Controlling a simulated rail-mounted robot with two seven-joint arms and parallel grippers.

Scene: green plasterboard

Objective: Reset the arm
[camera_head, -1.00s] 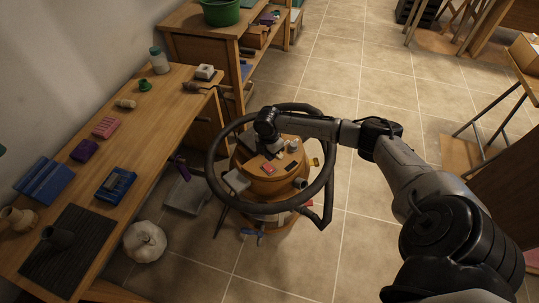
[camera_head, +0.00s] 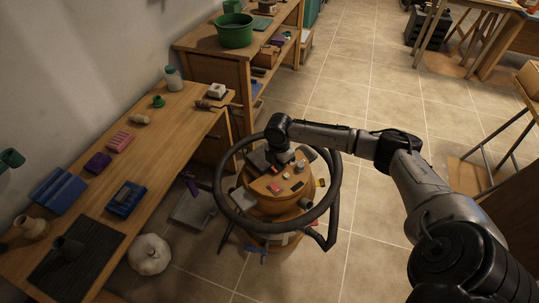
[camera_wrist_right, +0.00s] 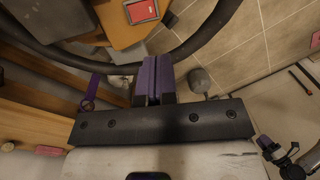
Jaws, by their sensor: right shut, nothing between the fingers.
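My right arm reaches in from the right in the head view. Its gripper (camera_head: 286,157) points down over the far part of a round wooden stand (camera_head: 275,203), inside a large dark hose ring (camera_head: 330,202). In the right wrist view the gripper's two purple fingers (camera_wrist_right: 154,78) are pressed together with nothing between them. I cannot tell how high the fingertips are above the stand top.
Small items, including a red piece (camera_head: 275,188), lie on the stand. The workbench (camera_head: 165,148) on the left holds blue boxes (camera_head: 58,190), a purple box (camera_head: 97,163) and a dark mat (camera_head: 95,262). A white pumpkin-like object (camera_head: 149,254) sits below. Tiled floor (camera_head: 375,105) is clear behind the arm.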

